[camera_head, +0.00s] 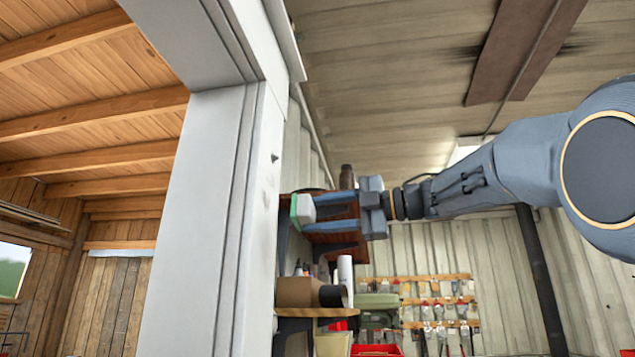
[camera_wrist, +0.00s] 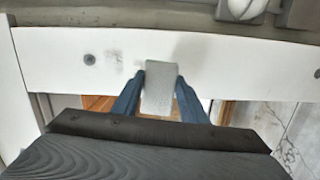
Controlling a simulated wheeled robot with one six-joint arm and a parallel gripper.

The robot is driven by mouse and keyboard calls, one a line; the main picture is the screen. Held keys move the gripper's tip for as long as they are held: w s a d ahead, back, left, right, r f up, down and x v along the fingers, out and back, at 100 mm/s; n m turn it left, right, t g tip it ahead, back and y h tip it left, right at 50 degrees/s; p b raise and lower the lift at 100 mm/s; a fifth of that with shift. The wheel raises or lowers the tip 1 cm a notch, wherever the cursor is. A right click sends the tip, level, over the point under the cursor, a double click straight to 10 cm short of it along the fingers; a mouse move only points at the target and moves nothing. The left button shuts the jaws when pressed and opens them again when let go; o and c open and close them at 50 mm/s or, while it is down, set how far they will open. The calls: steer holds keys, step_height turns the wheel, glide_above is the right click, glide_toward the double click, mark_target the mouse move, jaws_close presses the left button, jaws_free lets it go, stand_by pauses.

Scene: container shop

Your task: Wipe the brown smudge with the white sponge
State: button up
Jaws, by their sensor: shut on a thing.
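The white sponge (camera_head: 305,209), with a green face toward the white frame, is held between the blue fingers of my gripper (camera_head: 313,212). In the wrist view my gripper (camera_wrist: 160,80) is shut on the pale grey-white sponge (camera_wrist: 158,90). The white frame (camera_head: 232,215) stands left of the sponge in the head view and spans the wrist view as a white band (camera_wrist: 50,50). A faint brownish-grey smudge (camera_wrist: 188,46) shows on the band just right of the sponge's far end; the sponge may hide part of it. I cannot tell whether the sponge touches the frame.
A round dark fitting (camera_wrist: 90,60) sits on the white band, with faint grey specks beside it. Below my gripper a wooden shelf (camera_head: 318,312) holds a brown roll (camera_head: 297,292). A tool board (camera_head: 435,302) hangs behind. Wooden beams (camera_head: 95,130) are at left.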

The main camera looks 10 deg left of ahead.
steer(key=s+r, duration=0.4)
steer(key=r, duration=0.1)
steer(key=shift+m+t, duration=0.3)
steer(key=shift+s+p+x, duration=0.2)
steer(key=shift+x, duration=1.25)
steer(key=shift+s+p+x, duration=0.15)
steer(key=shift+x, duration=1.3)
steer(key=shift+a+p, duration=0.3)
steer(key=shift+a, duration=0.6)
steer(key=shift+w, duration=0.1)
